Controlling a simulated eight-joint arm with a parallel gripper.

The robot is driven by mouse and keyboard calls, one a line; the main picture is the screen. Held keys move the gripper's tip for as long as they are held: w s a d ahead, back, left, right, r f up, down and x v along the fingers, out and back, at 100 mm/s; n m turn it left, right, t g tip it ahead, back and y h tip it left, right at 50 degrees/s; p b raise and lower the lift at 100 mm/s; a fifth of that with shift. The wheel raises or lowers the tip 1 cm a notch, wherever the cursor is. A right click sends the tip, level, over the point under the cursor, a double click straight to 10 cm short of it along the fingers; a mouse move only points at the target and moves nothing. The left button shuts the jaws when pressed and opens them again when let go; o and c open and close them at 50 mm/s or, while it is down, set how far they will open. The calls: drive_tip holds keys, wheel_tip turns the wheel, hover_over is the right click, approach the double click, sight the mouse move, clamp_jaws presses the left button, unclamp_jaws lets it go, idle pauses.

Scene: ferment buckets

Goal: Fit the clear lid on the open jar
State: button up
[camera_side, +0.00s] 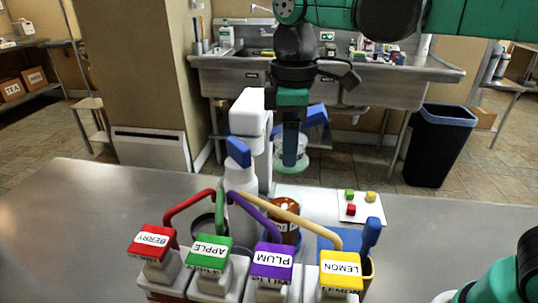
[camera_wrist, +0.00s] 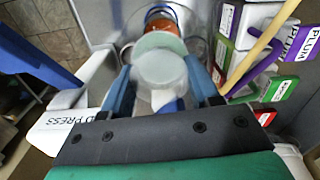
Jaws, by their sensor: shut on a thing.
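My gripper (camera_side: 291,150) is shut on the clear lid (camera_side: 291,164), a round, pale, see-through disc held up in the air. In the wrist view the lid (camera_wrist: 162,68) lies between my two blue fingers (camera_wrist: 160,84). A jar with orange-brown contents (camera_side: 284,207) stands on the bench below the lid, partly behind the coloured handles. In the wrist view the jar (camera_wrist: 163,24) shows beyond the lid, which covers part of it. The lid and jar look apart. The jar's rim is not clearly visible.
A white press (camera_side: 252,112) with blue parts stands close to the left of my gripper. Red, green, purple and yellow handles, labelled BERRY, APPLE, PLUM (camera_side: 272,260) and LEMON, arch at the front. A white board (camera_side: 374,212) with small cubes lies right. The left bench is clear.

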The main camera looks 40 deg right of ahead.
sight(285, 172)
drive_tip(key=shift+w+a+f+m, duration=0.2)
drive_tip(key=shift+a+m, duration=0.1)
drive_tip(key=shift+m, duration=0.1)
drive_tip(key=shift+s+f, duration=0.1)
drive_tip(key=shift+f, duration=2.45)
drive_tip(key=shift+f, duration=0.75)
idle(0.7)
drive_tip(key=o, duration=1.5)
drive_tip(key=shift+c, duration=0.2)
drive_tip(key=shift+r, duration=4)
